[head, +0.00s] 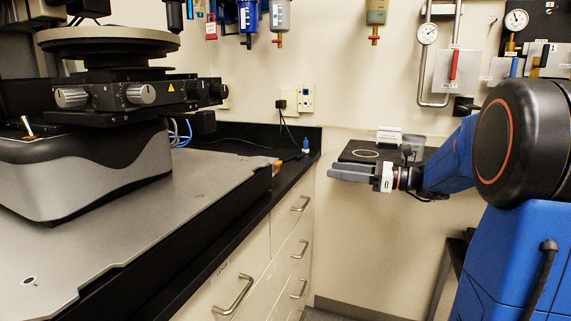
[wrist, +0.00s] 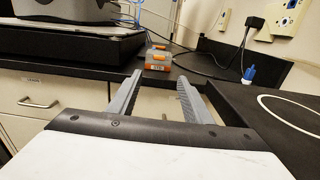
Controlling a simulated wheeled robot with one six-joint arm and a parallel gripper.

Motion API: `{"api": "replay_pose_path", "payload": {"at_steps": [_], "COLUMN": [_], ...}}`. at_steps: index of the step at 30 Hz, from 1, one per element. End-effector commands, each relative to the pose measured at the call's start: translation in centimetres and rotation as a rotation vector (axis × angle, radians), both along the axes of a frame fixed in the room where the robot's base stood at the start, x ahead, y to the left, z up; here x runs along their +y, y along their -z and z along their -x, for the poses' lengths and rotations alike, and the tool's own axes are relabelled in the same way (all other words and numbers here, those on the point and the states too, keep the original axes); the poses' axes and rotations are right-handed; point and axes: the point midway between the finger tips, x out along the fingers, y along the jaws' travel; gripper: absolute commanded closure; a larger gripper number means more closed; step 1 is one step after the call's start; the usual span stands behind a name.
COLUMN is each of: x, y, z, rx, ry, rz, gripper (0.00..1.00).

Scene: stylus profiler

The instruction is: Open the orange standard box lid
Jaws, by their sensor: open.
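The orange standard box (wrist: 158,58) is small, with a grey front, and sits on the black counter in the wrist view. A second orange edge shows just behind it; I cannot tell if that is its lid or another box. In the head view only a small orange piece (head: 277,167) shows past the corner of the profiler's base. My gripper (head: 345,172) is open and empty, held in the air to the right of the counter. In the wrist view its two grey fingers (wrist: 160,84) point towards the box, apart from it.
The stylus profiler (head: 90,150) stands on a grey plate at the left. Drawers with metal handles (head: 238,293) lie below the counter. A black platform with a white ring (head: 366,153) is by my gripper. Cables and a blue plug (wrist: 250,73) lie near the wall.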

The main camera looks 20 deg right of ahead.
Motion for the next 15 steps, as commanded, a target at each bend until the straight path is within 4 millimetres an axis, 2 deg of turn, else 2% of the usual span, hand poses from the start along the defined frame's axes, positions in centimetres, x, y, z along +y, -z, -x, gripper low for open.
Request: {"api": "replay_pose_path", "payload": {"at_steps": [15], "x": [6.0], "y": [0.0], "z": [-4.1], "rx": [-0.001], "ry": [-0.006], "rz": [0.005], "gripper": [0.55]}}
